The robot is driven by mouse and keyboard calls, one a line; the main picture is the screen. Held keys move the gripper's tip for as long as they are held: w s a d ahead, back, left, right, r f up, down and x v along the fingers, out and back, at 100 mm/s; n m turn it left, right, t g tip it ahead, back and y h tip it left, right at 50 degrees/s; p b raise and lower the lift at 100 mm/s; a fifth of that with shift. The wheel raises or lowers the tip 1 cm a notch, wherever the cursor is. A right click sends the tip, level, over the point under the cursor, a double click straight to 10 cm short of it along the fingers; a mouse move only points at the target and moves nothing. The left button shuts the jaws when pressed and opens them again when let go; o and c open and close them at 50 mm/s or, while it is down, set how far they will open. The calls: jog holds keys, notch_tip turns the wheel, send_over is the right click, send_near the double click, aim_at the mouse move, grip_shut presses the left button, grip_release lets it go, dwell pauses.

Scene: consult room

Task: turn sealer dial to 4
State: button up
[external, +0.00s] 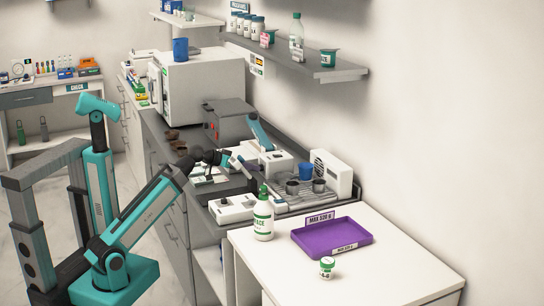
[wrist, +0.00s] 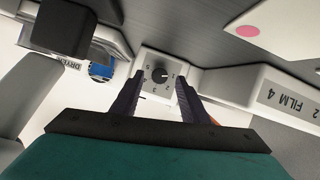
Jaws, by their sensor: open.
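The sealer dial (wrist: 158,75) is a dark round knob on a small white panel (wrist: 150,58) with numbers around it, seen upside down in the wrist view. A light pointer mark on the knob points to the right of the picture, but the number it points at is too small to read surely. My gripper (wrist: 157,88) is open, its two dark fingers on either side of the dial in this view. Whether they touch it cannot be told. In the external view my gripper (external: 226,160) is low over the counter by the white equipment; the dial is not discernible there.
A white block marked "2 FILM 4" (wrist: 280,100) is right of the fingers, and a "DRYER" label (wrist: 66,62) is at left.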

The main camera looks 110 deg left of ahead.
jog(key=shift+x, duration=1)
grip_shut()
